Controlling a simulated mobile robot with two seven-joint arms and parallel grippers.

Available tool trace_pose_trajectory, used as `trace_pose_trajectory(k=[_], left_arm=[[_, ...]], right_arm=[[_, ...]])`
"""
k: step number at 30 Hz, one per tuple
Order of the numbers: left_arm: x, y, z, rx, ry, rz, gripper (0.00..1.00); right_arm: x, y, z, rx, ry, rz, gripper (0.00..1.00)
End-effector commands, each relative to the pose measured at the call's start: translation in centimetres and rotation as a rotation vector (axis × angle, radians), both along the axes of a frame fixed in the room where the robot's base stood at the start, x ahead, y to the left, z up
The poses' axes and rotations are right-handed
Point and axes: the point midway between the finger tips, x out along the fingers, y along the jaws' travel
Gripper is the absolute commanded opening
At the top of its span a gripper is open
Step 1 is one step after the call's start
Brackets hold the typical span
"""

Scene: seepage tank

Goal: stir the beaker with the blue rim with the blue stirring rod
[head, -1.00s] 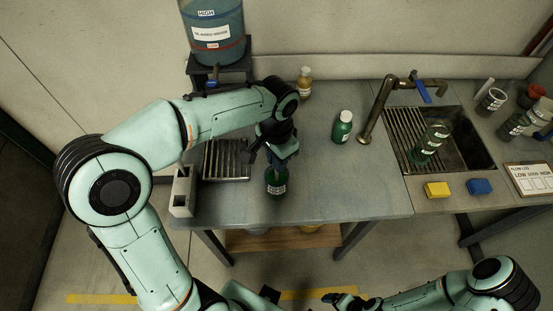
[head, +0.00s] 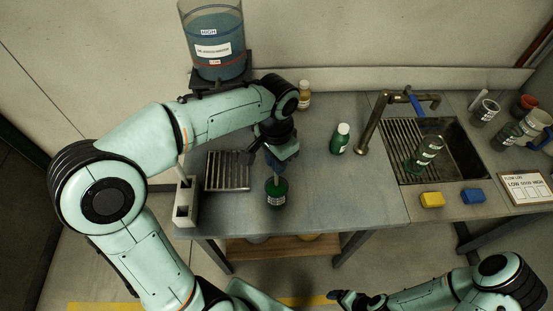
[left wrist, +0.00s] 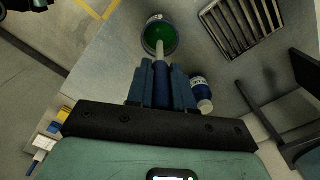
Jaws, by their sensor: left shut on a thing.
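My left gripper (head: 280,158) is shut on the blue stirring rod (left wrist: 162,85) above the front of the bench. The rod's paler lower part points down into the mouth of a beaker (head: 277,192) of green liquid, which stands upright with a white label. In the left wrist view the beaker (left wrist: 149,38) shows a grey-blue rim, and the rod reaches over the green liquid. How deep its tip goes cannot be told. My right gripper (head: 345,298) is at the bottom edge, and its jaws are unclear.
A pale rack (head: 186,208) and a drain grate (head: 227,171) lie left of the beaker. A green bottle (head: 340,140) and an amber bottle (head: 304,97) stand on the bench. The tap (head: 370,125), sink and sponges are to the right.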

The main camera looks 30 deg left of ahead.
Motion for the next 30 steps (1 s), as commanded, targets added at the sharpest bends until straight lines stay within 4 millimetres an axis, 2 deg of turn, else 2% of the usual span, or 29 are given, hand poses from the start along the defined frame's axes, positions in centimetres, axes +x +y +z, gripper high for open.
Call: trace_pose_trajectory(k=[5,13,21,30], left_arm=[[0.1,0.0,0.4,0.000,-0.002,0.000,0.00],[0.3,0.0,3.1,0.000,-0.007,0.000,0.00],[0.0,0.0,4.9,-0.001,-0.002,0.000,0.00],[0.0,0.0,5.0,0.000,-0.001,0.000,0.00]], right_arm=[[0.3,0.0,0.3,0.000,-0.003,0.000,0.87],[2.6,0.0,2.1,0.001,-0.030,0.000,0.87],[2.1,0.0,1.7,0.000,-0.024,0.001,0.87],[2.1,0.0,1.7,0.000,-0.024,0.001,0.87]])
